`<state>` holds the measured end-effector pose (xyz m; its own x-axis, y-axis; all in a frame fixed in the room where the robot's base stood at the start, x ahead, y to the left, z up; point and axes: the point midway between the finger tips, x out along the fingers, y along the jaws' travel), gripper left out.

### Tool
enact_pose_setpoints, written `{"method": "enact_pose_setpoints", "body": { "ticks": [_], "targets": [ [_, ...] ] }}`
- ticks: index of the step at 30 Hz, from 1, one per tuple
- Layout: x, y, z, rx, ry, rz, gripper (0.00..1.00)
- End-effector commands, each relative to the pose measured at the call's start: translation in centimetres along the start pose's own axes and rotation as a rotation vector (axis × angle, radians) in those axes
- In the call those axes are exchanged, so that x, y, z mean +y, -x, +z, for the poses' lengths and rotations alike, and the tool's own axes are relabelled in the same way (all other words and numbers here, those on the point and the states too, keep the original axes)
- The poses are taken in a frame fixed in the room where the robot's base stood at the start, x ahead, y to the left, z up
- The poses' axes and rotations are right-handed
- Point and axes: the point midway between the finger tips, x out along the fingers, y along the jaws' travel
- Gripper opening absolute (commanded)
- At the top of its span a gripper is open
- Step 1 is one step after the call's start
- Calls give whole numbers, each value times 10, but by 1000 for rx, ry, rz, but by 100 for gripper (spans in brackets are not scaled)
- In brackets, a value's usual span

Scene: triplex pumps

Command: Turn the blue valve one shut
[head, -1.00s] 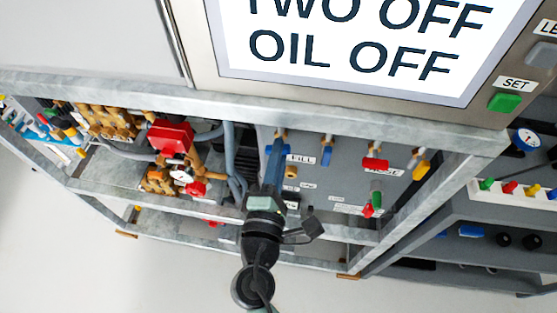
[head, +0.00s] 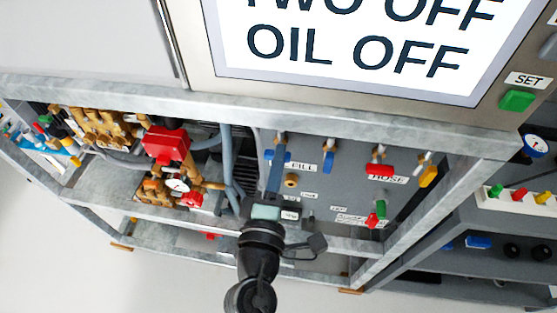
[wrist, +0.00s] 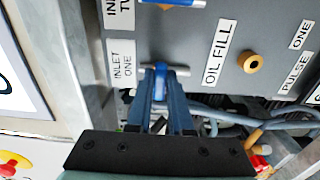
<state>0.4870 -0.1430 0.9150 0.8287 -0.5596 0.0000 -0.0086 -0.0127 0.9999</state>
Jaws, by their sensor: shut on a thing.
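Blue valve one has a small blue lever (wrist: 160,77) on a silver stem, beside the INLET ONE label (wrist: 122,62) in the wrist view. My gripper (wrist: 162,100) has its two fingers closed on this lever, seen from behind. In the head view my gripper (head: 275,168) reaches up to the grey panel, and the blue lever (head: 284,156) shows at its tips, left of the FILL label. The fingers partly hide the lever in both views.
A second blue lever (head: 328,160) hangs to the right, with red (head: 379,169) and yellow (head: 427,175) ones beyond it. A brass oil fill port (wrist: 250,62) is close by. Metal frame rails (head: 300,125) border the panel. A red-capped pump (head: 166,146) stands left.

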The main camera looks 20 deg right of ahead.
Motion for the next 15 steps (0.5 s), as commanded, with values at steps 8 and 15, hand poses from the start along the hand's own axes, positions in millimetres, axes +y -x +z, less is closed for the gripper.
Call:
{"method": "enact_pose_setpoints", "body": {
  "ticks": [8, 15],
  "targets": [
    [-1, 0, 0, 0, -2, -1, 48],
    [0, 0, 0, 0, 0, -1, 49]
  ]
}}
